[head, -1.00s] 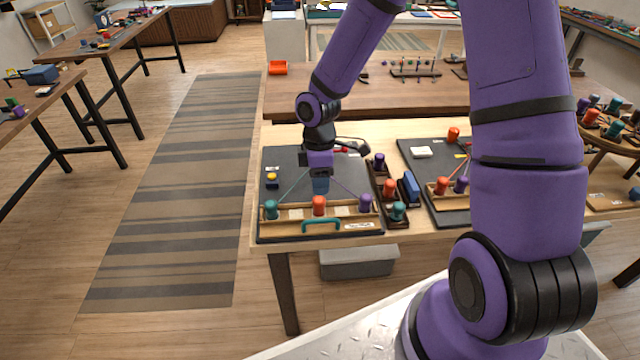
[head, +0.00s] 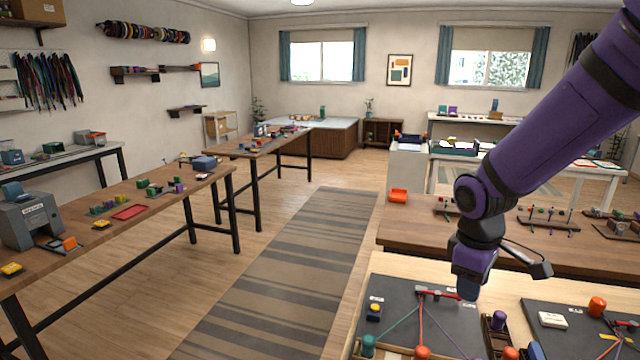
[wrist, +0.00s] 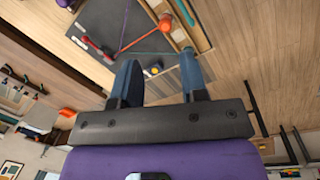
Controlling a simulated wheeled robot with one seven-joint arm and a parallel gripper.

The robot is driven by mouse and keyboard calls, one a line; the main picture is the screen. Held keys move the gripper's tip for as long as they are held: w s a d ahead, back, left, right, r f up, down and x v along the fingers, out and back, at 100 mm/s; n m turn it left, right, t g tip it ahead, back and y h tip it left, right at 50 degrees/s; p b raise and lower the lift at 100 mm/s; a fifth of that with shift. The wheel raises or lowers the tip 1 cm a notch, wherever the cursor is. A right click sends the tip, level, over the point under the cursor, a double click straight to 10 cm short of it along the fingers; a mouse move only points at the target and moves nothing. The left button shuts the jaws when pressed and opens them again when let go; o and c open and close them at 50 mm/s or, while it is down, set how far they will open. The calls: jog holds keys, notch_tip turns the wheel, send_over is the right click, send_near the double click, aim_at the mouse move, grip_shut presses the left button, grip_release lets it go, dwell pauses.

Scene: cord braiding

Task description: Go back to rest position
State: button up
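My gripper (head: 468,290) hangs over the back right part of a dark braiding board (head: 395,280). In the wrist view its two blue fingers (wrist: 162,75) are apart with nothing held between them. A teal cord (head: 404,325), a red cord (head: 421,318) and a purple cord (head: 445,330) fan out from a point near the board's back. A teal spool (head: 368,345) and an orange spool (head: 423,353) sit at the front edge. The cords and spools also show in the wrist view, beyond the fingers. The gripper hides part of the board.
A second dark board (head: 570,335) lies to the right, with an orange spool (head: 597,306) on it. Worktables line the left. A striped rug (head: 290,275) covers open floor between.

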jog(key=s+d+r+m+t, duration=0.1)
jog(key=s+r+m, duration=0.3)
jog(key=s+r, duration=0.4)
jog(key=s+d+r+m+t+y, duration=0.1)
jog(key=s+r+m+t, duration=0.3)
jog(key=s+r, duration=0.5)
jog(key=shift+s+d+m, duration=0.35)
jog(key=shift+m, duration=0.15)
dwell(0.6)
